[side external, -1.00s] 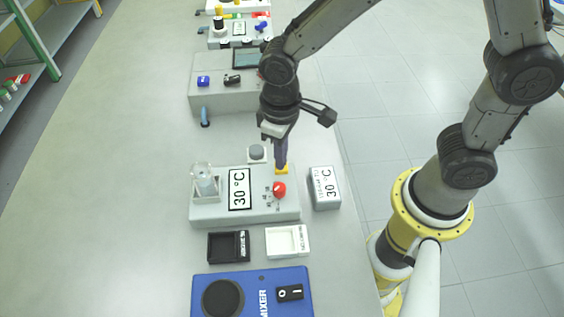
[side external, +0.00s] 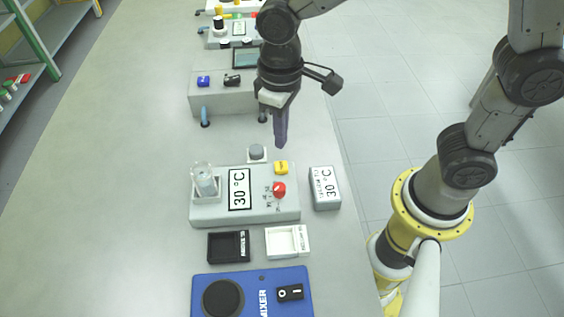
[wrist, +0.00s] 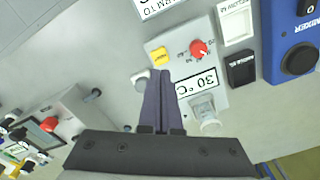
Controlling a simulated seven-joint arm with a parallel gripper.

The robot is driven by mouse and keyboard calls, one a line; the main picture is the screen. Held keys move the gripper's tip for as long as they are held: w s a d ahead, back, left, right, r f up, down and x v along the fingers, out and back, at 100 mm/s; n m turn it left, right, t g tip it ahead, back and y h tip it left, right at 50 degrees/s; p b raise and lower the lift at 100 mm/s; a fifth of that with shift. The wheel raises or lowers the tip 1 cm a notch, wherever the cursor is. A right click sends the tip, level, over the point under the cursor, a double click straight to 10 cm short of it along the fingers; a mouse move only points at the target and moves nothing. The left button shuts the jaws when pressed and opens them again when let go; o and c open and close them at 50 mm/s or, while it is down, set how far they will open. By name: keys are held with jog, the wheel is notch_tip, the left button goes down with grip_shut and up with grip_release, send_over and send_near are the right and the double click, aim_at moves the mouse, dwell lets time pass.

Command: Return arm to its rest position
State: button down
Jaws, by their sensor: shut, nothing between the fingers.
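My gripper (side external: 281,143) is shut and empty, its purple fingers pointing down above the bench. It hangs clear of the heater box (side external: 215,212), above its yellow button (side external: 281,167). In the wrist view the closed fingers (wrist: 162,130) reach toward the box. The box carries a display reading 30 °C (side external: 239,189), a red knob (side external: 279,189) and a glass vessel (side external: 204,180) at its left end. A round grey knob on a white base (side external: 257,152) is just behind the box.
A small grey box with a label (side external: 325,188) stands right of the heater. A black tray (side external: 228,246), a white tray (side external: 287,241) and a blue mixer (side external: 250,290) lie in front. Grey instruments (side external: 222,95) stand behind. The bench's left side is clear.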

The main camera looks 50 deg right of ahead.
jog(key=s+d+r+m+t, duration=0.3)
jog(key=d+r+t, duration=0.1)
jog(key=d+r, duration=0.6)
jog(key=s+d+t, duration=0.1)
jog(key=s+d, duration=0.4)
jog(key=s, duration=0.4)
jog(key=shift+s+f+t, duration=0.3)
jog(key=shift+f, duration=0.15)
